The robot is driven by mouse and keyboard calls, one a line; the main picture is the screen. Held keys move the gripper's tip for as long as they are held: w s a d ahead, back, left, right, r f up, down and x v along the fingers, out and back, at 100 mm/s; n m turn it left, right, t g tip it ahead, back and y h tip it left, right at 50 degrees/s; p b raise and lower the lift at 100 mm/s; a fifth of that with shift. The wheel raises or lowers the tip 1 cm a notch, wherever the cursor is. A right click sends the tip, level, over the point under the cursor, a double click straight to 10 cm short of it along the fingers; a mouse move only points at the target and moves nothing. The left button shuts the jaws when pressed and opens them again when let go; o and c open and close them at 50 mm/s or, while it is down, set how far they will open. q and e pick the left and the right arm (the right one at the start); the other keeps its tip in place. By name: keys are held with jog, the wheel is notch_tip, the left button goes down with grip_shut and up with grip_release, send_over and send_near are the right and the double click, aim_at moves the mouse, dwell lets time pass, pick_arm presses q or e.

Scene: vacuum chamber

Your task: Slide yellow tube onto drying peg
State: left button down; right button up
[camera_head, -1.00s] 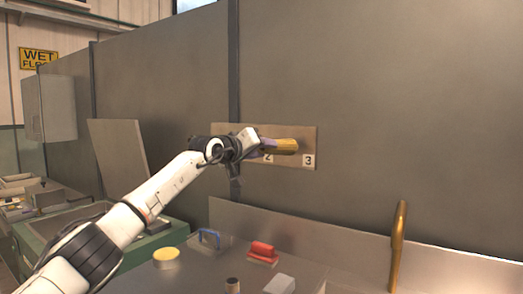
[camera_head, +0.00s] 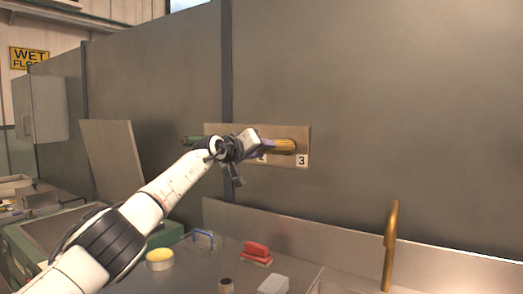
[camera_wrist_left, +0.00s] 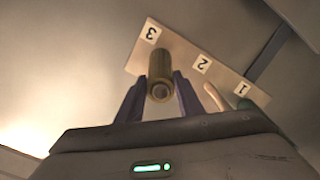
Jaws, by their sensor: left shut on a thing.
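The yellow tube (camera_head: 283,145) is held by my left gripper (camera_head: 255,148), which is shut on it in front of the peg board (camera_head: 216,130). In the left wrist view the tube (camera_wrist_left: 160,70) sits between the two fingers of the gripper (camera_wrist_left: 160,95). One open end faces the camera; the far end points at the board (camera_wrist_left: 138,57) near label 3. Peg 3 is not visible behind the tube, so I cannot tell whether the tube is around it. A pale bare peg (camera_wrist_left: 216,97) sticks out near label 2. My right gripper is out of view.
A green piece (camera_head: 191,140) sticks out at the board's label 1 end.

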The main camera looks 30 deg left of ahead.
pick_arm(q)
jog(key=shift+w, duration=0.3)
jog(key=c, duration=1.2)
grip_release()
jog(key=shift+o, duration=0.2)
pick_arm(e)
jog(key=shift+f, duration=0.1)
pick_arm(q)
jog(key=shift+f+b, duration=0.15)
jog(key=shift+b, duration=0.2)
jog(key=s+r+b, duration=0.1)
jog(key=s+b, duration=0.8)
jog(key=s, duration=0.1)
jog(key=shift+a+r, duration=0.2)
jog(key=shift+a, duration=0.2)
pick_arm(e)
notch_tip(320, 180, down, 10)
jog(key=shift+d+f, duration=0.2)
